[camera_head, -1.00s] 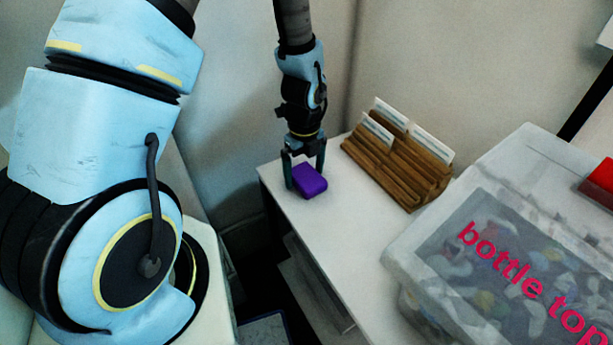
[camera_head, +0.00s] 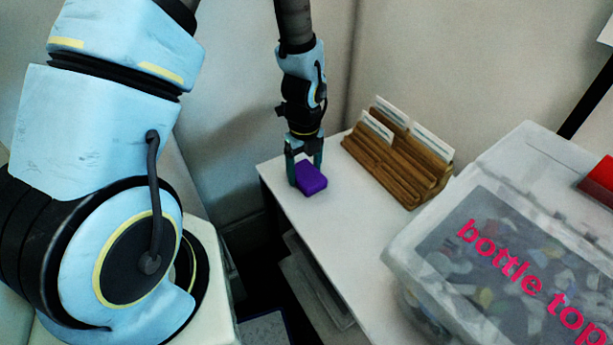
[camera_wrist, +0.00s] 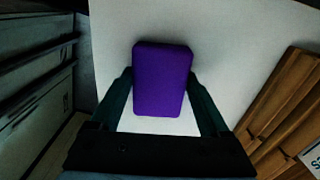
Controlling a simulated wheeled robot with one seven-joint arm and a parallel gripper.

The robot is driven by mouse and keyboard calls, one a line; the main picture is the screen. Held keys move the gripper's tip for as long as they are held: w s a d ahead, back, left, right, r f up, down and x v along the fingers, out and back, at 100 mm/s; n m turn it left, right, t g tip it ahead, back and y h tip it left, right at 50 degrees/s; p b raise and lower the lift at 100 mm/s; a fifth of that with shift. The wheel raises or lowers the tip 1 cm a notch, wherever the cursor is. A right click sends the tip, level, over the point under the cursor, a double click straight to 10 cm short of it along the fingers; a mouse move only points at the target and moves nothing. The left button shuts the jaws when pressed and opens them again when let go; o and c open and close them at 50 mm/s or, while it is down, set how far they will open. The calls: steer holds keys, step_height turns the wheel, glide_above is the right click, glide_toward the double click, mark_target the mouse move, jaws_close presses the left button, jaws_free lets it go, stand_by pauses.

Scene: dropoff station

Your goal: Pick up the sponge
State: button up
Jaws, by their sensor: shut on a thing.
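The sponge (camera_head: 311,178) is a purple block with rounded edges at the far left end of the white table. It also shows in the wrist view (camera_wrist: 161,80), lying between my fingers. My gripper (camera_head: 305,180) points straight down over it, with one finger on each side. In the wrist view my gripper (camera_wrist: 160,84) has its fingertips close against the sponge's left and right sides, shut on it. The sponge appears at table level; I cannot tell whether there is a gap beneath it.
A wooden card holder (camera_head: 397,160) with white cards stands right of the sponge, near the wall. A clear bin (camera_head: 420,262) marked "bottle top" fills the table's right part. A red object (camera_head: 600,180) is at the far right. Bare table (camera_head: 345,222) lies in front of the sponge.

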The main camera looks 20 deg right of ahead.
mark_target(304, 171)
step_height(304, 171, up, 10)
steer(key=b, duration=0.1)
steer(key=shift+b, duration=0.35)
stand_by(0.3)
